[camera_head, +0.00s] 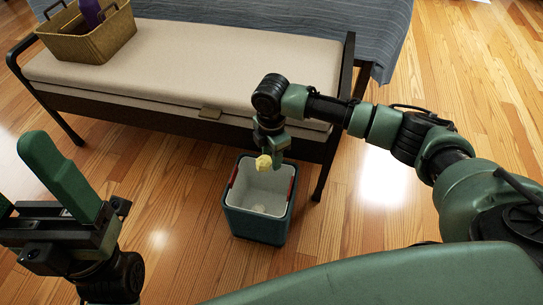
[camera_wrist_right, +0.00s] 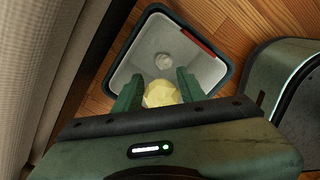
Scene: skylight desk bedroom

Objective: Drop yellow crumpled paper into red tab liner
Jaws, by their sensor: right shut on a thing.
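The yellow crumpled paper (camera_head: 263,163) is held in my right gripper (camera_head: 272,153), above the back part of the bin's opening. In the right wrist view the paper (camera_wrist_right: 160,95) sits between the two green fingers, with the bin opening beyond it. The bin is dark teal with a pale liner (camera_head: 262,203) inside; red tabs show at its left and right rims. One red tab (camera_wrist_right: 201,43) shows in the right wrist view. My left gripper (camera_head: 22,180) is open and empty at the left edge of the head view.
A cushioned bench (camera_head: 190,62) stands right behind the bin, carrying a wicker basket (camera_head: 88,42) with a purple item. A bed with a grey-blue cover (camera_head: 330,25) is behind. Wooden floor is clear around the bin's front.

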